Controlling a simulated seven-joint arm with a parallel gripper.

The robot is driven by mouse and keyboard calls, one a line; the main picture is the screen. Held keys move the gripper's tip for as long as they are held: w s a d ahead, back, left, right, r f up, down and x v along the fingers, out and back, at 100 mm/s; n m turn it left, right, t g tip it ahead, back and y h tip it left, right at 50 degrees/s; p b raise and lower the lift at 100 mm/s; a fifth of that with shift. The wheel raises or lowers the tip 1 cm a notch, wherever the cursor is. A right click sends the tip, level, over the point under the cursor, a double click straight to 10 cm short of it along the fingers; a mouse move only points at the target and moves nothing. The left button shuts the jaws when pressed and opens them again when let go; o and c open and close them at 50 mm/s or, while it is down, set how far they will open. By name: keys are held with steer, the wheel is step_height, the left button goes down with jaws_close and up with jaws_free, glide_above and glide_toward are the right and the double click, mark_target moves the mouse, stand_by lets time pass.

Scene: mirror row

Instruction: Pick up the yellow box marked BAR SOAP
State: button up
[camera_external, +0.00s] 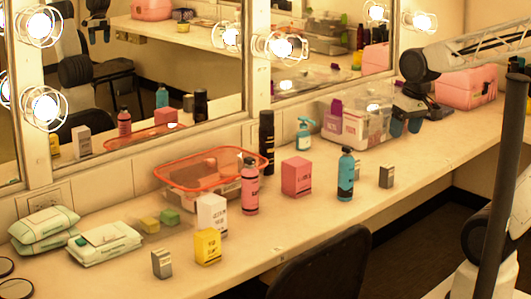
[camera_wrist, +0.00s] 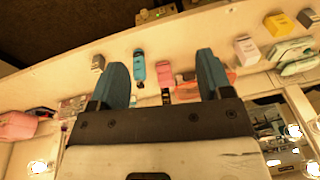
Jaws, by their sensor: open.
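The yellow box (camera_external: 207,246) stands upright on the counter near its front edge, left of centre in the external view. In the wrist view the yellow box (camera_wrist: 279,25) is at the upper right, outside the fingers. Its printing is too small to read. My gripper (camera_external: 406,127) hangs above the back right of the counter in the external view, far from the box. In the wrist view my gripper (camera_wrist: 162,70) has its two blue fingers spread wide with nothing held between them.
A white box (camera_external: 212,215) stands just behind the yellow box, and a small grey box (camera_external: 162,264) is at its left. A pink bottle (camera_external: 250,186), pink box (camera_external: 297,177), blue bottle (camera_external: 345,175) and orange-rimmed basket (camera_external: 175,183) stand farther right or back. Mirrors (camera_external: 190,80) line the wall.

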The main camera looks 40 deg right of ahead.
steer(key=w+a+f+m+g+y, duration=0.3)
steer(key=w+a+f+m+y, duration=0.15)
steer(key=w+a, duration=0.65)
steer(key=m+y, duration=0.8)
steer(key=m, duration=0.4)
glide_toward(216, 230)
steer(key=shift+t, duration=0.4)
steer(key=x, duration=0.2)
steer(key=f+x, duration=0.1)
steer(key=x, duration=0.2)
steer(key=shift+w+d+f, duration=0.1)
steer(key=shift+w, duration=0.15)
steer(key=shift+x, duration=1.3)
steer(key=shift+x, duration=2.6)
steer(key=c, duration=1)
